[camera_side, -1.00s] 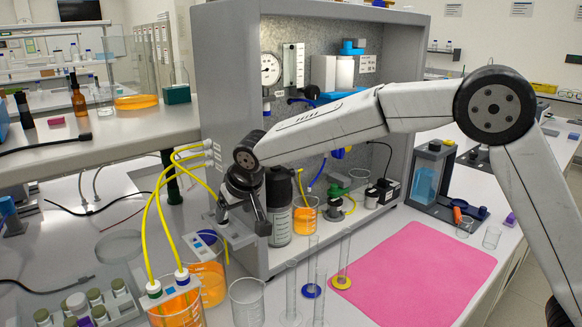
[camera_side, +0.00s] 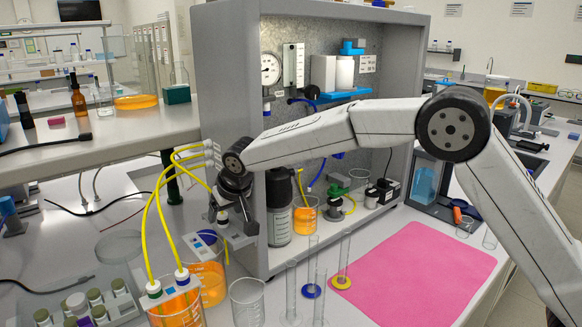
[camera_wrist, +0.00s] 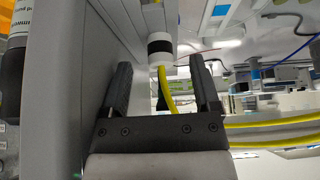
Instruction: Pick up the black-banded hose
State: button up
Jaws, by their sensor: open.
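The black-banded hose (camera_wrist: 160,46) shows in the wrist view as a white end fitting with a black band and a yellow tube. It lies in line with the gap between the fingertips of my gripper (camera_wrist: 160,70). My gripper is open, one finger on each side, with no visible grip on the hose; the exact depth is unclear. In the side view my gripper (camera_side: 236,222) points down at the left edge of the grey cabinet, where its fingers and the banded end are hard to make out.
Green-banded (camera_side: 154,289) and blue-banded (camera_side: 182,275) hose ends stand in an orange-filled beaker (camera_side: 180,310). Another orange beaker (camera_side: 210,280) is beside it. An empty beaker (camera_side: 247,302) and glass cylinders stand in front. The grey cabinet wall (camera_side: 228,100) is close to my gripper. The pink mat (camera_side: 415,270) is clear.

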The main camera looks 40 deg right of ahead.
jog(key=shift+x, duration=1.25)
grip_shut()
